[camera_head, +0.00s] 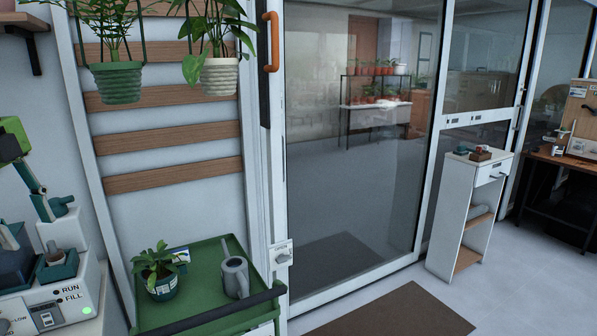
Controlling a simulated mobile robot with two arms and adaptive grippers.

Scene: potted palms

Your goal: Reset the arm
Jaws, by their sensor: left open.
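My right gripper does not show.
A green cart (205,262) carries a potted plant (160,270) and a grey watering can (235,277). Two hanging pots (115,83) (219,76) are above. A glass door (350,170) and white cabinet (462,215) stand right. Floor around the brown mat (395,313) is clear.

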